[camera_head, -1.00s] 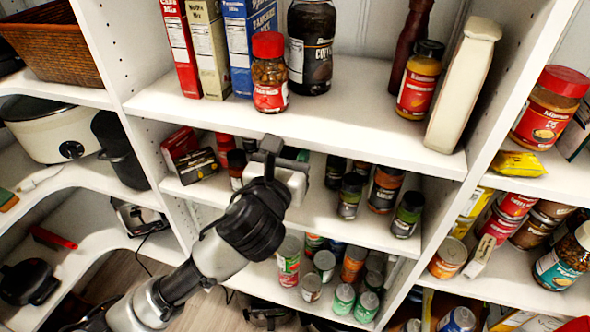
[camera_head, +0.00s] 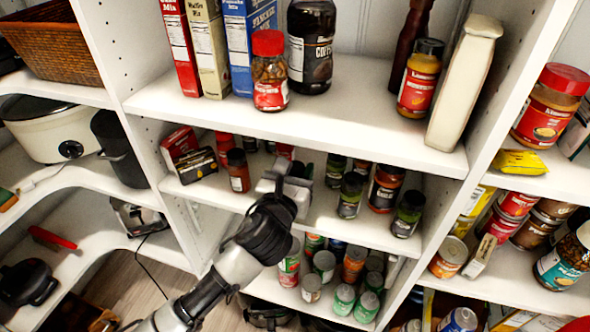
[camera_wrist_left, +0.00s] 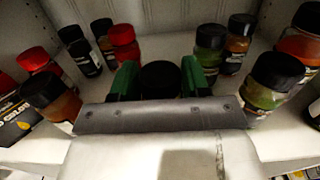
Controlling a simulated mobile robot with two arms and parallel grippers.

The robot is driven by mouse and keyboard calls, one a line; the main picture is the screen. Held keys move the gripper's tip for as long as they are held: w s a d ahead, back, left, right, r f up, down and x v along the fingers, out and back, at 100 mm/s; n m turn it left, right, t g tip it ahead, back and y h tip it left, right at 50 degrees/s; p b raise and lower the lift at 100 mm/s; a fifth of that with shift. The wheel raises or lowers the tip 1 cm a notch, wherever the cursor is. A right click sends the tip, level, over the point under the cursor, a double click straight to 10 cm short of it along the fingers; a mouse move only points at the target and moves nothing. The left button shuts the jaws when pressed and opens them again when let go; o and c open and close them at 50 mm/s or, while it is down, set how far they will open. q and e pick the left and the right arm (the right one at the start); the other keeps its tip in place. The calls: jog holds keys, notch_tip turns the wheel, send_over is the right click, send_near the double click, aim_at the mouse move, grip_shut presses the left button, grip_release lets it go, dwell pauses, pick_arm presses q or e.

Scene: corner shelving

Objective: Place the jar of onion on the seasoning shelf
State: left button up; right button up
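My left gripper (camera_head: 292,172) reaches into the middle shelf (camera_head: 330,218), which holds small seasoning jars. In the left wrist view its two green fingers (camera_wrist_left: 161,78) lie close along both sides of a black-lidded jar (camera_wrist_left: 161,77), with no clear gap. I take them as shut on it. The jar's label is hidden, so I cannot read whether it is onion, nor tell whether its base touches the shelf. In the head view the gripper hides most of the jar. My right gripper is not in view.
Seasoning jars stand on both sides: a dark-lidded jar (camera_head: 238,170) at left, a green-labelled jar (camera_head: 350,195) and an orange-brown jar (camera_head: 385,188) at right. A red-lidded jar (camera_wrist_left: 124,43) stands behind. The upper shelf (camera_head: 330,100) is close above. The shelf's front strip is mostly clear.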

pick_arm(q)
jog(key=o, duration=0.4)
jog(key=v, duration=1.2)
jog(key=shift+b, duration=0.3)
